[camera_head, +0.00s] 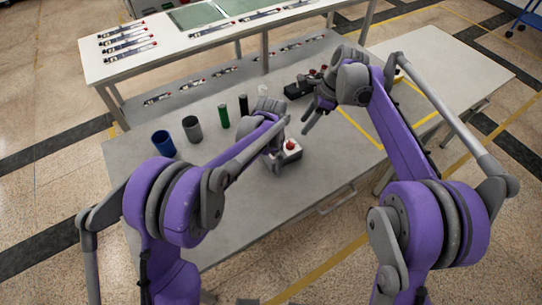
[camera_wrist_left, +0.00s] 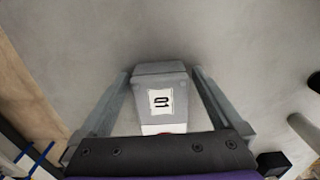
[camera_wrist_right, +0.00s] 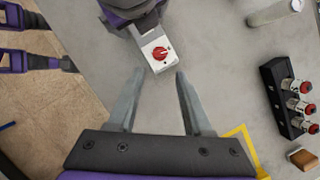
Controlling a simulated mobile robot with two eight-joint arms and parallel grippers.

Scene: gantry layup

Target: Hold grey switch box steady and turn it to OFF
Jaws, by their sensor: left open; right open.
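The grey switch box (camera_head: 292,157) lies on the grey table, with a red knob (camera_head: 291,145) on its white face. In the left wrist view the box (camera_wrist_left: 160,78) shows a white label and sits between the fingers of my left gripper (camera_wrist_left: 162,72). That gripper is open, with gaps visible beside the box. In the right wrist view the red knob (camera_wrist_right: 160,53) shows on the white face (camera_wrist_right: 152,45), just beyond the fingertips of my open right gripper (camera_wrist_right: 159,73). The knob's setting is too small to read.
Blue (camera_head: 163,144), grey (camera_head: 192,129), green (camera_head: 223,115) and black (camera_head: 243,105) cylinders stand in a row behind. A black block with red knobs (camera_wrist_right: 288,95) lies to the right, beside yellow tape (camera_wrist_right: 243,145). A shelf bench (camera_head: 180,57) stands at the back.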

